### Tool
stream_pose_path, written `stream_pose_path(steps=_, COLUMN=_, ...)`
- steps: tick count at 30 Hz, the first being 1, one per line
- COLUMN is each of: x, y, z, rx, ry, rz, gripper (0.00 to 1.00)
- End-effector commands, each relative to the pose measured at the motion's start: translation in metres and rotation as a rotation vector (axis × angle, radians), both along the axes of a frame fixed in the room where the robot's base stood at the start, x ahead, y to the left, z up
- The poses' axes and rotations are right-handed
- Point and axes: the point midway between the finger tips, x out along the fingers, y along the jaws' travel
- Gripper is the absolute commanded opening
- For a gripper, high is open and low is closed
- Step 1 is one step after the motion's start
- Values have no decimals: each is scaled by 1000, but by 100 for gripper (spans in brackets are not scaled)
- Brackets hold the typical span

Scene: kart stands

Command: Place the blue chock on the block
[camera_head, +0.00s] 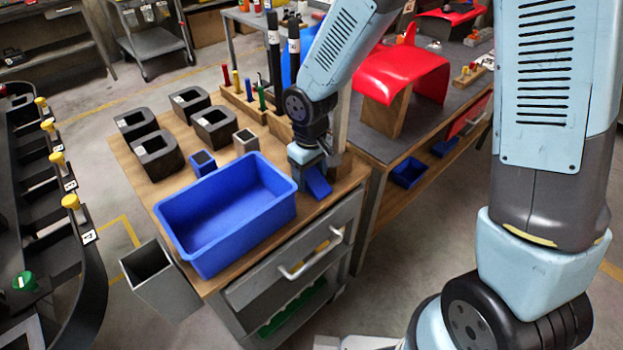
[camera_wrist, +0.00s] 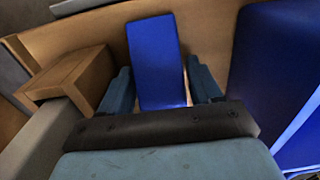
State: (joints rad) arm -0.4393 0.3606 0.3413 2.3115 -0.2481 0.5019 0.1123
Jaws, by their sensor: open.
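The blue chock (camera_head: 319,183) lies at the right edge of the wooden bench top, right of the blue bin. In the wrist view the chock (camera_wrist: 157,50) is a plain blue slab between and beyond my fingertips. My gripper (camera_head: 308,166) points down at the chock. In the wrist view my gripper (camera_wrist: 160,85) is open, one finger on each side of the chock. I cannot tell whether the fingers touch it. A brown block (camera_wrist: 68,80) stands left of the gripper in the wrist view. In the head view the arm largely hides that area.
The blue bin (camera_head: 196,262) stands close left of my gripper; its wall (camera_wrist: 270,70) fills the right of the wrist view. Several dark holders (camera_head: 155,150), a small blue box (camera_head: 203,160) and a rack (camera_head: 245,105) share the bench. A red panel (camera_head: 400,72) is on the neighbouring table.

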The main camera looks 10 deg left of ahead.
Motion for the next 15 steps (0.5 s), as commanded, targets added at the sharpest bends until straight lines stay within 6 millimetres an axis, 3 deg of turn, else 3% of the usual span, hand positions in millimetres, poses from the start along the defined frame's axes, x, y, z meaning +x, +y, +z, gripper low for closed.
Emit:
stream_pose_path(steps=10, x=0, y=0, z=-6, rx=0, ry=0, rz=0, gripper=64)
stream_pose_path(steps=15, x=0, y=0, z=-6, rx=0, ry=0, rz=-1, gripper=48)
